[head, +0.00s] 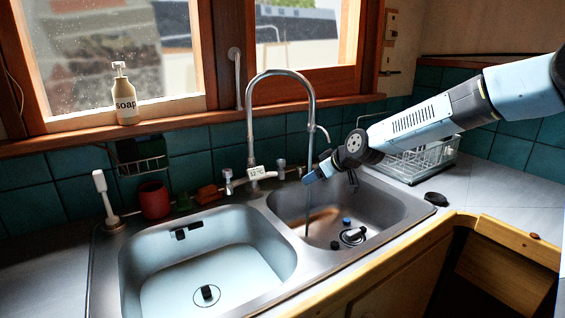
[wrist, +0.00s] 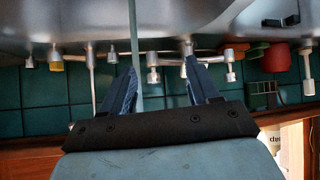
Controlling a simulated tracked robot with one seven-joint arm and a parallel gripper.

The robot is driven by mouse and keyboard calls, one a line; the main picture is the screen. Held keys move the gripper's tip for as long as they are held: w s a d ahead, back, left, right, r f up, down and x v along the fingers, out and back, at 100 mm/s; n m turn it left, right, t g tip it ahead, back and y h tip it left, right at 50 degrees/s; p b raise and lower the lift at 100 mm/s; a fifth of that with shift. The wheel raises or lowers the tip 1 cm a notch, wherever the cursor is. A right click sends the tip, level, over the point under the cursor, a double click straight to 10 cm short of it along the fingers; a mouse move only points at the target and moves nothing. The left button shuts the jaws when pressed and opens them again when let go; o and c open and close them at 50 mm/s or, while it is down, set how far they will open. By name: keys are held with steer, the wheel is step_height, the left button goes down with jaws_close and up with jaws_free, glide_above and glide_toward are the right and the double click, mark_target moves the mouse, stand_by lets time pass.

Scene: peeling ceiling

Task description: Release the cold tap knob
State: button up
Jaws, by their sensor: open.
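The sink's tall curved tap (head: 250,110) stands at the back between two basins. It has a knob on each side, and no hot or cold marking can be read. The right knob (head: 282,168), nearest my gripper, appears to be the cold one. My gripper (head: 308,178) is just right of it, over the back of the right basin. In the upside-down wrist view the fingers of my gripper (wrist: 160,62) are spread apart, and a metal knob (wrist: 152,68) shows between them. Contact cannot be told. A thin stream (head: 308,205) falls from the spout into the right basin.
The left basin (head: 275,262) holds a pale liquid. A red cup (head: 155,200) and a white brush (head: 103,195) stand behind it. A wire dish rack (head: 425,160) is at the right, under my arm. A soap bottle (head: 125,98) stands on the windowsill.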

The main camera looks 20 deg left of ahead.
mark_target(282, 160)
steer(key=w+a+r+t+y, duration=0.1)
steer(key=w+a+r+y, duration=0.3)
steer(key=w, duration=0.2)
steer(key=x, duration=1.3)
steer(key=shift+w+f, duration=0.15)
steer(key=shift+f, duration=0.35)
